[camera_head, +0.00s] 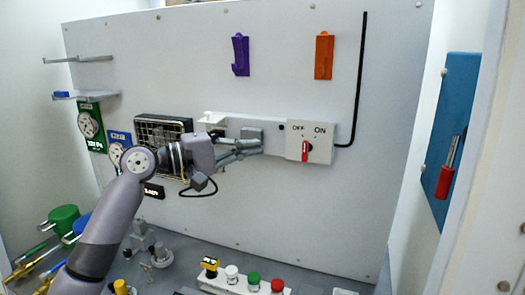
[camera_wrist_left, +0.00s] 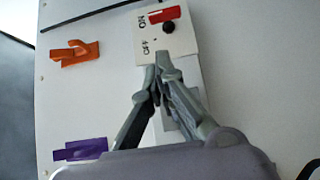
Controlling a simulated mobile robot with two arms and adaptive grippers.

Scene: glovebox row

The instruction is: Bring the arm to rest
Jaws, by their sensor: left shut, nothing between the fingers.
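My left arm comes in from the lower left in the head view. My left gripper (camera_head: 261,146) is shut and empty in front of the back wall, just left of the white OFF/ON switch box (camera_head: 318,142) with its red handle (camera_head: 306,150). In the left wrist view the finger tips of this gripper (camera_wrist_left: 155,75) meet near the edge of the switch box (camera_wrist_left: 180,45). I cannot tell whether they touch it. My right gripper is not in view.
A wire basket (camera_head: 160,134) hangs behind my left wrist. A purple hook (camera_head: 240,55) and an orange hook (camera_head: 324,56) are higher on the wall. A blue panel with a red handle (camera_head: 449,165) is at the right.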

